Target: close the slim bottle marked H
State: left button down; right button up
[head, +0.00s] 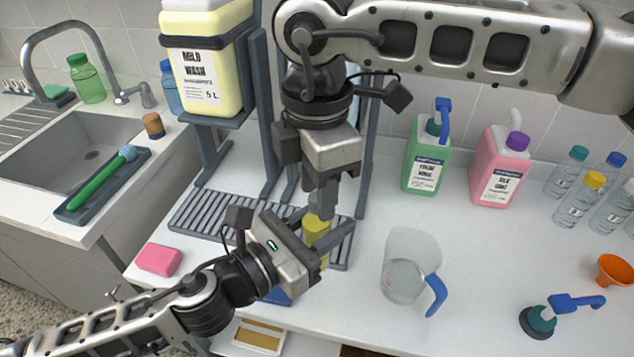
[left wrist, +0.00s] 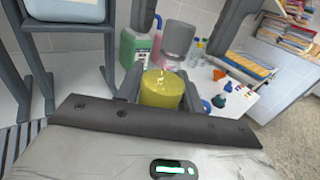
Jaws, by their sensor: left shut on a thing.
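A yellow bottle-like thing (head: 316,228) stands over the drying rack, held between the fingers of my left gripper (head: 328,243). Its yellow round top (left wrist: 162,88) shows between the fingers in the left wrist view. No letter H can be read on it, and its lower part is hidden. My right gripper (head: 321,197) points down directly above it, with its fingertips at or just over its top.
A clear jug (head: 408,268) with a blue handle stands to the right. A green jug (head: 427,160), a pink jug (head: 499,170) and several clear bottles (head: 580,200) stand behind. An orange funnel (head: 613,270) and blue-handled pump (head: 540,320) lie right. A pink sponge (head: 158,260) is left.

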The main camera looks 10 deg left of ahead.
jog(key=shift+r, duration=2.3)
jog(key=shift+c, duration=0.5)
